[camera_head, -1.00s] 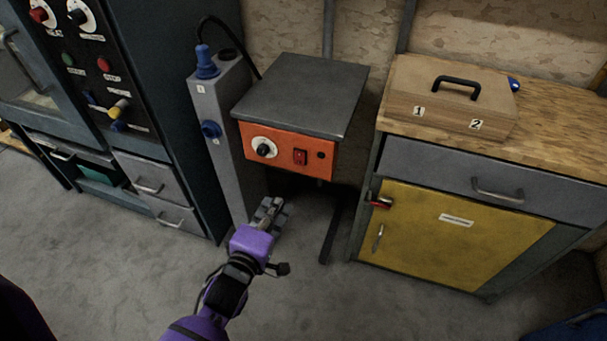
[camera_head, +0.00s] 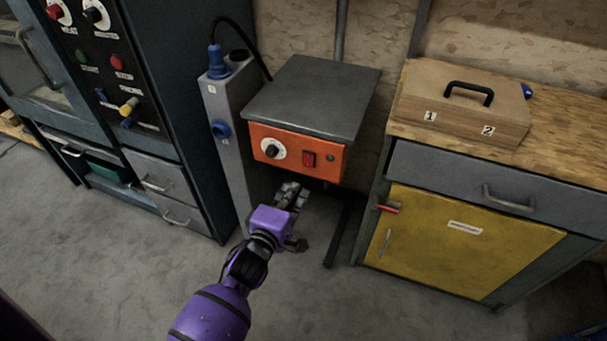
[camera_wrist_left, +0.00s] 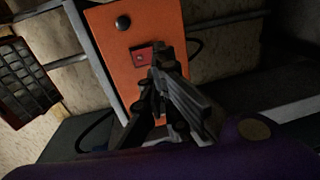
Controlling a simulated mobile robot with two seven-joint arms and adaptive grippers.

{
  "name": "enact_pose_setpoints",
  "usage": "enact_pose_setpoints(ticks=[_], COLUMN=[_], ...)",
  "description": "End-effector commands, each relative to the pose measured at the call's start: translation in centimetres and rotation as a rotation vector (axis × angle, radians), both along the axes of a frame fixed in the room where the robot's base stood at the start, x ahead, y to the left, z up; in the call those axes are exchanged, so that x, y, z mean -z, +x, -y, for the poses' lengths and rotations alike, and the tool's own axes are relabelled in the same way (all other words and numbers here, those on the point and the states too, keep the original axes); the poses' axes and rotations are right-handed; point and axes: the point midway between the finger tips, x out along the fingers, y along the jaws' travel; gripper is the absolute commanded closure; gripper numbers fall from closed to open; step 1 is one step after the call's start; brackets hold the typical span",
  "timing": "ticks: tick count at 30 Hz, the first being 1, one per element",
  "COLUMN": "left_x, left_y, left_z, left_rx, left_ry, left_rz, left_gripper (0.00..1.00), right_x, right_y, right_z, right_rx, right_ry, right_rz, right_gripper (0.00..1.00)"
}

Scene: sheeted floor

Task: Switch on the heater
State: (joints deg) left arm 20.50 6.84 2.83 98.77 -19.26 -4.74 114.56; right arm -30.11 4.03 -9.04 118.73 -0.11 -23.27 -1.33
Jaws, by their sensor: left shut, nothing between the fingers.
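The heater (camera_head: 310,100) is a box with a grey flat top and an orange front, standing by the back wall. Its front has a white dial with a black knob (camera_head: 273,150), a red rocker switch (camera_head: 309,160) and a small dark round part at the right. My left gripper (camera_head: 294,192) is shut and empty, just below and in front of the orange front. In the left wrist view its fingers (camera_wrist_left: 166,75) point at the orange panel (camera_wrist_left: 130,45) and partly cover the red switch (camera_wrist_left: 141,57). Contact cannot be told. My right gripper is not in view.
A grey post (camera_head: 232,150) with a blue plug and socket stands close left of the heater. A dark cabinet with knobs (camera_head: 110,80) is further left. A yellow-doored cabinet (camera_head: 460,245) with a wooden box (camera_head: 463,112) on top stands right. Floor in front is clear.

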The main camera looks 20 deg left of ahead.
Motion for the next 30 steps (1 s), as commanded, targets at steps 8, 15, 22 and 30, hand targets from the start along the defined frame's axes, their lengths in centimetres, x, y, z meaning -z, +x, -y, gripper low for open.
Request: enact_pose_setpoints(ticks=[8,15,22,30], left_x=[0.7,0.9,1.0,1.4], left_y=[5.4,7.4,7.5,7.7], left_z=[0.1,0.2,0.2,0.3], left_rx=[-0.001,-0.001,-0.001,0.001], left_ry=[0.002,0.002,0.002,-0.003], left_rz=[0.000,-0.001,-0.001,0.016], left_gripper=[1.00,1.00,1.00,1.00], right_x=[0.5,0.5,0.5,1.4], right_y=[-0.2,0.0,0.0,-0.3], right_z=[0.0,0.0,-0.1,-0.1], right_rx=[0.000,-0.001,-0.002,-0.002], right_ry=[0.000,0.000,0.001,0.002], right_rz=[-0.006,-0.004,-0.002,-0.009], right_gripper=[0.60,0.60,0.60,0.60])
